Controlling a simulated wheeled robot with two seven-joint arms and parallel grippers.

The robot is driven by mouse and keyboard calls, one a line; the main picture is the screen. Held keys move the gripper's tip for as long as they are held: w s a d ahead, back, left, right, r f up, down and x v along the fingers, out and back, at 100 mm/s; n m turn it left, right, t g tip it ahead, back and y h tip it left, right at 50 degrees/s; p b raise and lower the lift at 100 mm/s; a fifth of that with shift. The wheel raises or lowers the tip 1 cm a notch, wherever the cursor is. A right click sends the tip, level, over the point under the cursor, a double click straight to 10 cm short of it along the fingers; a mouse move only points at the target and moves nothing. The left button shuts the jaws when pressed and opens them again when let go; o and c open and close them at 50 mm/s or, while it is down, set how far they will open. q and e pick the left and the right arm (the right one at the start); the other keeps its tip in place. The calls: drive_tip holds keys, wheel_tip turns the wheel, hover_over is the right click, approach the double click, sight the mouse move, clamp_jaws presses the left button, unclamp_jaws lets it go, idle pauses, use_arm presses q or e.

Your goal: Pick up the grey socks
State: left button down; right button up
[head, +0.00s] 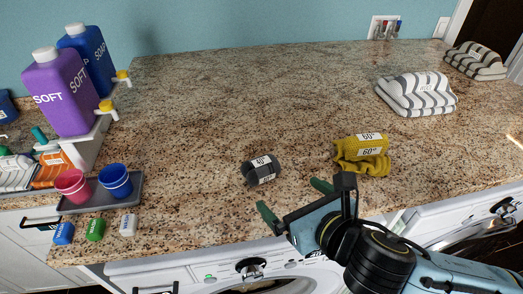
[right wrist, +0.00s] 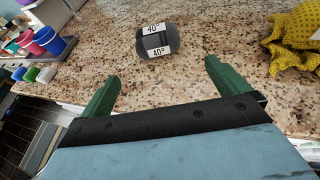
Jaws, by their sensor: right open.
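The grey socks (head: 261,170) are a dark grey rolled bundle with white "40°" labels, lying on the granite counter near its front edge. In the right wrist view the socks (right wrist: 158,40) lie ahead of the fingers, between their lines and apart from them. My right gripper (head: 294,197) is open and empty, with green fingertips, at the counter's front edge, nearer than the socks and slightly to their right. Its two fingers (right wrist: 160,82) also show in the right wrist view. My left gripper is not in view.
A yellow cloth bundle (head: 363,158) labelled 60° lies right of the socks. Striped towels (head: 417,97) lie at back right. A grey tray (head: 134,202) with a red cup (head: 73,185) and a blue cup (head: 116,181) stands left, behind small coloured blocks. The counter's middle (head: 240,100) is clear.

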sight(267, 176)
drive_tip(key=x, duration=0.6)
drive_tip(key=shift+a+r, duration=0.1)
drive_tip(key=shift+a, duration=0.15)
drive_tip(key=shift+x, duration=1.2)
drive_tip(key=x, duration=0.3)
drive_tip(key=shift+w+a+p, duration=0.1)
drive_tip(key=shift+w+p, duration=0.15)
drive_tip(key=shift+p, duration=0.1)
drive_tip(key=shift+w+a, duration=0.1)
drive_tip(key=shift+w, duration=0.1)
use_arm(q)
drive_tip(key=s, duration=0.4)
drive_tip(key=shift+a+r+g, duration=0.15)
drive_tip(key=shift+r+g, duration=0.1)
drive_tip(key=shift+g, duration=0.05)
use_arm(e)
drive_tip(key=c, duration=1)
